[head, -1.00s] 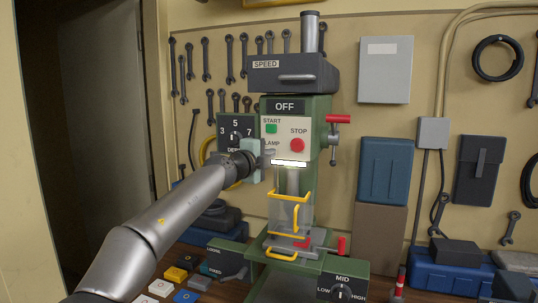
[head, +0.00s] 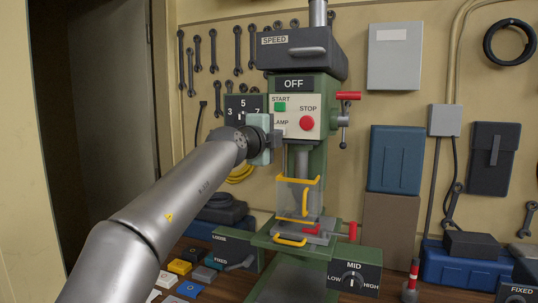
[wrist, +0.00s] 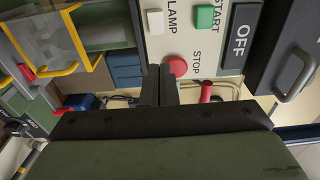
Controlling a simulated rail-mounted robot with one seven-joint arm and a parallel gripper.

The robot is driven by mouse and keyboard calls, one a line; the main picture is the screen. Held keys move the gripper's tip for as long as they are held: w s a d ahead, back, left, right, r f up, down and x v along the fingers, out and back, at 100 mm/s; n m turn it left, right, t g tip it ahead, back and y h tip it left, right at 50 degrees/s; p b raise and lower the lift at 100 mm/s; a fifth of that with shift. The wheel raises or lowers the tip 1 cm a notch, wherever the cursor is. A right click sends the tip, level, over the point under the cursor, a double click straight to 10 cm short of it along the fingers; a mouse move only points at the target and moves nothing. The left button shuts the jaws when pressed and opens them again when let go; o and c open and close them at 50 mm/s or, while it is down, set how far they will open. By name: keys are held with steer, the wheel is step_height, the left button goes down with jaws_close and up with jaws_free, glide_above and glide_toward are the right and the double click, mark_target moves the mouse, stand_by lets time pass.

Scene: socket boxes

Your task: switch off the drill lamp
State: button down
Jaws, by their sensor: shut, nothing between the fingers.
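The green drill press (head: 318,160) stands against the wall with a white control panel (head: 297,117). The panel carries a green START button (head: 280,107), a red STOP button (head: 307,123) and the LAMP label. In the wrist view the lamp switch (wrist: 155,22) is a small white rocker beside its label. No bright lamp strip shows under the drill head. My gripper (head: 278,140) is at the lower left of the panel, partly hiding the lamp area. In the wrist view its fingers (wrist: 160,84) are together and empty, apart from the rocker in the picture; exact contact cannot be told.
A yellow-framed clear guard (head: 300,198) hangs below the drill head. A depth dial (head: 243,107) is left of the panel, behind my wrist. A red-tipped lever (head: 348,96) sticks out at right. Several coloured blocks (head: 180,267) lie on the bench.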

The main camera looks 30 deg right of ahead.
steer(key=s+a+b, duration=0.2)
steer(key=s+a, duration=0.2)
steer(key=shift+s+a, duration=0.35)
steer(key=shift+s, duration=0.05)
